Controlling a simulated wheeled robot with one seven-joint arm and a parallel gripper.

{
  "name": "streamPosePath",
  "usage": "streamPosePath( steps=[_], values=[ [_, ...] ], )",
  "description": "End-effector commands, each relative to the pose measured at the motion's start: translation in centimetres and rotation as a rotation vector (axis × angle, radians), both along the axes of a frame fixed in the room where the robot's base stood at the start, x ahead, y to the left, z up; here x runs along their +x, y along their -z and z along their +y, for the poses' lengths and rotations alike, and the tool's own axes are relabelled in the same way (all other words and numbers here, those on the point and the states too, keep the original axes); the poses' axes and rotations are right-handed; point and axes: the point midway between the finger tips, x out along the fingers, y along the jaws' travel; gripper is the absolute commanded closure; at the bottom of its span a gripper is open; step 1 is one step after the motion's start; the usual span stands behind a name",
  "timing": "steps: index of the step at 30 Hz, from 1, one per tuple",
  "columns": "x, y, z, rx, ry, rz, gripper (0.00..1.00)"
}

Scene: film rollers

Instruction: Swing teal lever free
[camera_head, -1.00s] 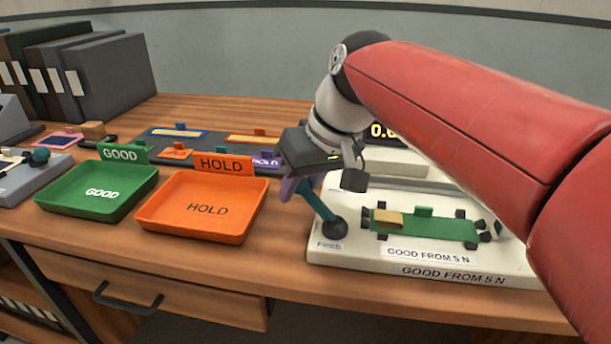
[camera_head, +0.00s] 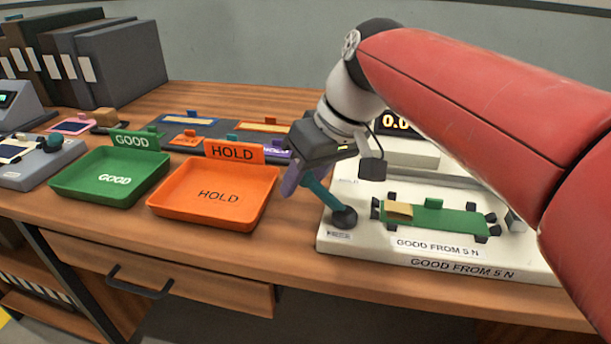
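The teal lever (camera_head: 322,193) leans up and left from a round black pivot (camera_head: 343,217) at the left front of the white test fixture (camera_head: 365,248). My gripper (camera_head: 308,180) is over the lever's upper end and hides it. A purple finger-like part (camera_head: 291,181) shows just left of the lever. I cannot tell whether the fingers touch or grip the lever. A green board (camera_head: 445,219) with a tan block (camera_head: 398,211) lies on the fixture, right of the pivot, among small black posts.
An orange HOLD tray (camera_head: 215,205) and a green GOOD tray (camera_head: 110,182) stand left of the fixture. Behind them lies a dark rack with coloured pieces. A lit display (camera_head: 396,123) is partly hidden by my red arm. Dark binders (camera_head: 105,65) stand at the back left.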

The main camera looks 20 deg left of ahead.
Motion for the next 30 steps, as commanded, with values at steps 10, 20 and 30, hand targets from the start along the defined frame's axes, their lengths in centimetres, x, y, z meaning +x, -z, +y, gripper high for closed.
streamPosePath(
  steps=[10, 20, 30],
  values=[
    [0.0, -0.1, -0.1, 0.000, 0.001, 0.000, 0.53],
    [-0.1, -4.7, -2.1, 0.002, 0.002, -0.003, 0.53],
    [-0.3, -7.1, -3.3, 0.000, 0.001, 0.000, 0.53]
  ],
)
